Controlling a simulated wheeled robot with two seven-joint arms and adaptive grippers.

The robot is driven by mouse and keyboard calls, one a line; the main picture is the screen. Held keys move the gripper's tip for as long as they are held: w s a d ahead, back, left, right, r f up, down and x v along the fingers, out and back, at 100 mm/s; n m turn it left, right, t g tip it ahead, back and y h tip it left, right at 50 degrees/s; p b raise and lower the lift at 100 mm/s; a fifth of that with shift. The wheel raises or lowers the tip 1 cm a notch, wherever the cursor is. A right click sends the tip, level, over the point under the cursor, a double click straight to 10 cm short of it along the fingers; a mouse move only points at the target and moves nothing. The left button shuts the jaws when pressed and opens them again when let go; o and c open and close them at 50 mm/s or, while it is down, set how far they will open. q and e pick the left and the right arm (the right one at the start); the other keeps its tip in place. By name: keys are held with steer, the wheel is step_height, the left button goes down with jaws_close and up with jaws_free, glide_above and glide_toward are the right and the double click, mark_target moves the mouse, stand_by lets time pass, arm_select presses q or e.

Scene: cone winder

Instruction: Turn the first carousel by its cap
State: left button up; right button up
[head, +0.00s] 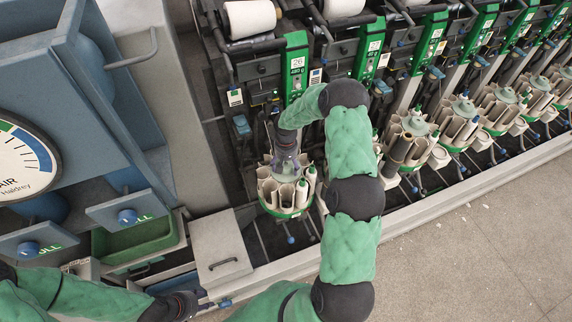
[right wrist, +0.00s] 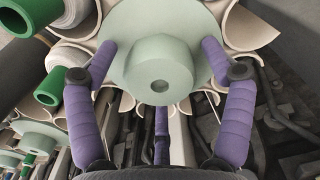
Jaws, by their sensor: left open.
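The first carousel (head: 283,212) stands at the left end of the row, with cream pockets, tubes and a green base ring. My right gripper (head: 285,165) points down over its middle and hides most of the cap there. In the right wrist view the pale green cap (right wrist: 160,80) has a raised hub in the centre. The purple fingers of my right gripper (right wrist: 159,60) are spread on both sides of the hub, with a visible gap to it. My left gripper (head: 190,302) is open and empty at the lower left, near the grey box, away from the carousel.
More carousels (head: 408,145) stand in a row to the right along the machine's front rail (head: 450,195). A grey lidded box (head: 220,255) and a green tray (head: 140,237) are to the left. Yarn packages (head: 250,18) sit above.

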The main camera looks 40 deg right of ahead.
steer(key=shift+r, duration=0.15)
step_height(320, 180, up, 12)
stand_by(0.5)
steer(key=shift+f, duration=0.2)
